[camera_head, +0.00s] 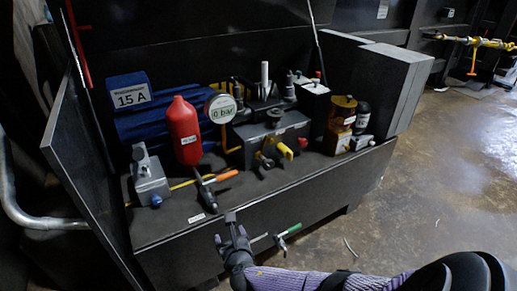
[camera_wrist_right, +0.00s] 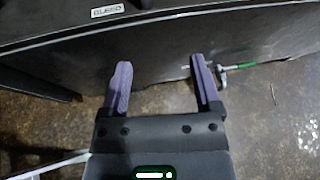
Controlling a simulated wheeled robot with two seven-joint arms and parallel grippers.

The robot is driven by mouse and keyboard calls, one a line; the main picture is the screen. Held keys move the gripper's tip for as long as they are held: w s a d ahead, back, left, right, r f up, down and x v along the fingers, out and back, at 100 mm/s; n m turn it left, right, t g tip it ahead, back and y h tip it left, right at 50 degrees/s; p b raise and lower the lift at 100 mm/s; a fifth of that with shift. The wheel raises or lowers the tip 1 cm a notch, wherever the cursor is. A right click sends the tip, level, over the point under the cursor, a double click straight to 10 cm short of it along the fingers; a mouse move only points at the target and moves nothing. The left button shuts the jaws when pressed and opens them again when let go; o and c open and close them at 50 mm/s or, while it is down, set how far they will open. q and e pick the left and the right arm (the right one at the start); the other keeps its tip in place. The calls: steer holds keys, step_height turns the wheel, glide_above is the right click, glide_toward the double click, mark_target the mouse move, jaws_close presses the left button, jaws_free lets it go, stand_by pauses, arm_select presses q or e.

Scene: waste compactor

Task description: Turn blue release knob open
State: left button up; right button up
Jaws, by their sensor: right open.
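A small blue knob (camera_head: 156,201) sits low on the front of a grey block (camera_head: 150,178) at the left end of the dark bench in the head view. My right gripper (camera_head: 231,226) is in front of the bench's front panel, to the right of and lower in the picture than the blue knob, and apart from it. In the right wrist view the two purple fingers of my right gripper (camera_wrist_right: 160,82) are spread with nothing between them. The blue knob does not show in the right wrist view. My left gripper is not in view.
A red cylinder (camera_head: 184,130), a gauge (camera_head: 221,107) and an orange-handled lever (camera_head: 218,180) stand right of the block. A yellow knob (camera_head: 285,151) is farther right. A green-handled valve (camera_head: 288,232) sticks out low. A dark upright panel (camera_head: 82,165) borders the left.

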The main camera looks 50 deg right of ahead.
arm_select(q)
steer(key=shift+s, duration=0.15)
arm_select(e)
steer(key=s+d+f+m+g, duration=0.1)
steer(key=s+d+f, duration=0.1)
steer(key=s+d, duration=0.1)
steer(key=shift+s+d+f+m+h, duration=0.2)
steer(key=shift+s+d+m+h, duration=0.15)
steer(key=shift+d, duration=0.4)
